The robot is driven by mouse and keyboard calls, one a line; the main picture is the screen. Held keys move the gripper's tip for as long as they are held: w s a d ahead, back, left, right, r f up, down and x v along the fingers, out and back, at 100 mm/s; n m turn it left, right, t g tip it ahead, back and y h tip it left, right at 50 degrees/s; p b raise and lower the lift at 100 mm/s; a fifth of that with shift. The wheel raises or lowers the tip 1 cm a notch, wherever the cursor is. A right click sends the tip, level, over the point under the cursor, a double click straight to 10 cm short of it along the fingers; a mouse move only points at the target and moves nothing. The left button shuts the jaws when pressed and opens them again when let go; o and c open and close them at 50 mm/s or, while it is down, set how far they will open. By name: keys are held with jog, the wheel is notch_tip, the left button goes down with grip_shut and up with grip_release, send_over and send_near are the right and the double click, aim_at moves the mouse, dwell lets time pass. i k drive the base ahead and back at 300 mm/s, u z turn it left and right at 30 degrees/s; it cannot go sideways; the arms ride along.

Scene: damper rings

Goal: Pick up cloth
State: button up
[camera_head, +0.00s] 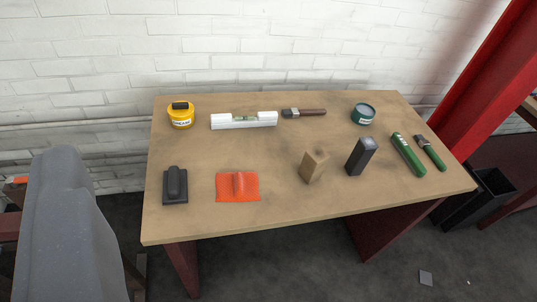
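An orange cloth (225,188) lies near the front edge of the wooden table, left of the middle. It is roughly rectangular, with a raised fold standing up in its centre. Nothing covers it, and bare tabletop surrounds it. My gripper does not show in this view, so its state and its distance from the cloth cannot be seen.
A black-handled block (175,186) sits left of the cloth on the table (270,218). A wooden block (313,166) and a dark block (361,156) stand to its right. A yellow tin (181,116) and a white level (244,120) lie behind. A red beam (490,85) rises right.

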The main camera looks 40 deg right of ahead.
aim_at(236, 186)
jog(key=z, duration=0.25)
jog(key=i, duration=0.65)
jog(key=z, duration=0.35)
jog(key=k, duration=0.85)
jog(key=z, duration=0.15)
jog(key=i, duration=0.85)
jog(key=u, duration=0.1)
